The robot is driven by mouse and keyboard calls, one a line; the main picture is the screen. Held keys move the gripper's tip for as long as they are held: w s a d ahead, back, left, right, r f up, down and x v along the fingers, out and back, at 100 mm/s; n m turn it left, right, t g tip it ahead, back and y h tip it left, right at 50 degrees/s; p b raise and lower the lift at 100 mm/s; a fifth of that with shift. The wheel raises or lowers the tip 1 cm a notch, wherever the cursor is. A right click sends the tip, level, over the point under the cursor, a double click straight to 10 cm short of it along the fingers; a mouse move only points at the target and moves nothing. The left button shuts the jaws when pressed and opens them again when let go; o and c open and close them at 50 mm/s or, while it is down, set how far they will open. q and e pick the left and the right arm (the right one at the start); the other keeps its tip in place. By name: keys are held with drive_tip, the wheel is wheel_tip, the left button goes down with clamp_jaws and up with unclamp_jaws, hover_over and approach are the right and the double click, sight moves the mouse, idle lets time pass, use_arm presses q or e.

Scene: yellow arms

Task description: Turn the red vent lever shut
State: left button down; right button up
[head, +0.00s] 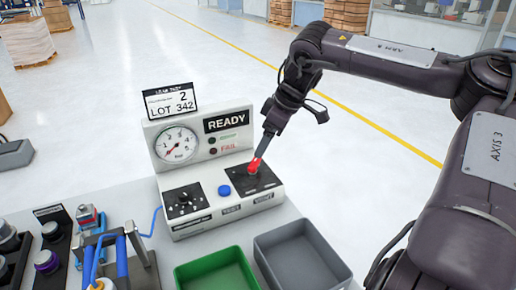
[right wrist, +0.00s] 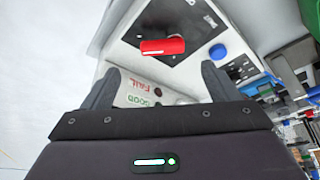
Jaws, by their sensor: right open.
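The red vent lever (head: 254,165) sits on a black plate (head: 262,180) at the right of the white leak test box (head: 180,221). In the right wrist view the red lever (right wrist: 163,46) lies crosswise, just beyond my fingertips and between their lines. My right gripper (head: 264,145) comes down from above right, with its tips close to the lever. In the right wrist view my right gripper (right wrist: 158,78) is open with nothing between its fingers. Whether a finger touches the lever cannot be told. My left gripper is not in view.
A green bin (head: 216,270) and a grey bin (head: 300,255) stand in front. A blue-handled fixture (head: 125,262) is at left.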

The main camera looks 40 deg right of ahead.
sight(256, 161)
drive_tip(key=x, duration=0.6)
drive_tip(key=shift+s+a, duration=0.1)
drive_tip(key=shift+a, duration=0.05)
drive_tip(key=shift+f, duration=0.35)
drive_tip(key=shift+a, duration=0.1)
drive_tip(key=c, duration=1)
